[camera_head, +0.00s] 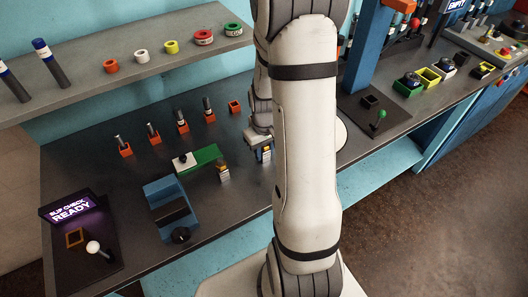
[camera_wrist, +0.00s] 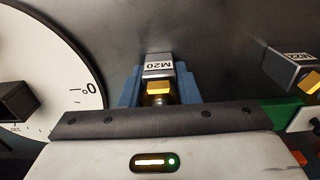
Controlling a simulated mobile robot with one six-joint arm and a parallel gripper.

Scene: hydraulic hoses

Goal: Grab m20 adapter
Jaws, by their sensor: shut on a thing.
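The M20 adapter (camera_wrist: 158,66) is a grey block with a white "M20" label and a yellow part below it. It sits between the blue fingers of my gripper (camera_wrist: 158,88) in the wrist view, and the gripper is shut on it. In the head view my gripper (camera_head: 261,152) is over the bench, partly hidden by my arm. A second adapter, labelled M22 (camera_wrist: 290,66), lies to the right in the wrist view, apart from my gripper.
A white dial (camera_wrist: 60,50) is at the left in the wrist view. In the head view, a green and white block (camera_head: 205,157), a blue vise-like fixture (camera_head: 168,203) and several orange holders (camera_head: 154,140) stand on the bench. A shelf (camera_head: 130,70) runs behind. The slip check display (camera_head: 71,208) is at the left.

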